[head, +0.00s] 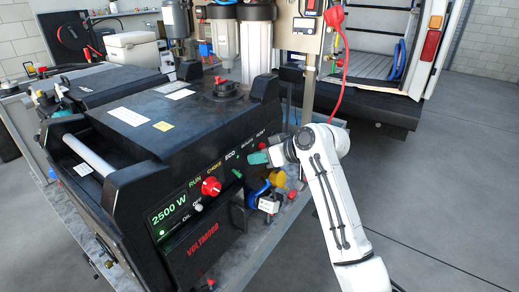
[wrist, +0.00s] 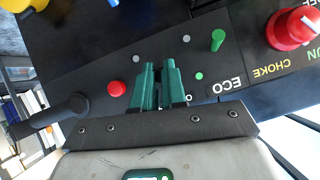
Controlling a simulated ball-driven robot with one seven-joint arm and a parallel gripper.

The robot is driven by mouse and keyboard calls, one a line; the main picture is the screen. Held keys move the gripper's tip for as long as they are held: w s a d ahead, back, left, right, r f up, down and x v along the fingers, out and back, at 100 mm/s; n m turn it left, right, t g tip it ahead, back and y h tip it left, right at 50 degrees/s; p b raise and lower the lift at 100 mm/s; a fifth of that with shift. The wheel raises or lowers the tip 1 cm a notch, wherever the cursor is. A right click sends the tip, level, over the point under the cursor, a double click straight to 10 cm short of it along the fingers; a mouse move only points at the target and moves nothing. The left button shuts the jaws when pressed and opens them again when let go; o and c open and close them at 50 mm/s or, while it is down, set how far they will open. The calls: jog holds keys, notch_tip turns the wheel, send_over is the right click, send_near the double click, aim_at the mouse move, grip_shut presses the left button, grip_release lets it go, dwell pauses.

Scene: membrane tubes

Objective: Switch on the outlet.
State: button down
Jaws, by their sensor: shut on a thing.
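The black generator (head: 155,125) has a front panel with a lit 2500 W display. My gripper (head: 258,157) is at that panel, right of the ECO label, by the label that seems to read OUTLET. In the wrist view my green fingers (wrist: 160,72) are close together and pressed up to the panel. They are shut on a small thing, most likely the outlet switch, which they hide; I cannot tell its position. A round grey spot (wrist: 186,38) beside the fingers looks unlit.
Beside the fingers are a green ECO lever (wrist: 217,40), a lit green lamp (wrist: 199,75) and a red button (wrist: 117,88). The red choke knob (head: 211,186) is further left. Blue (head: 257,186) and yellow (head: 277,178) parts sit below my gripper. Floor at right is clear.

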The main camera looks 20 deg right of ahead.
jog(key=shift+w+r+g+h+p, duration=0.1)
jog(key=shift+r+g+h+p, duration=0.15)
jog(key=shift+g+h+p, duration=0.25)
jog(key=c, duration=1.2)
grip_release()
jog(key=b+v, duration=0.2)
jog(key=v, duration=0.8)
jog(key=shift+s+d+r, duration=0.1)
jog(key=shift+s+d, duration=0.15)
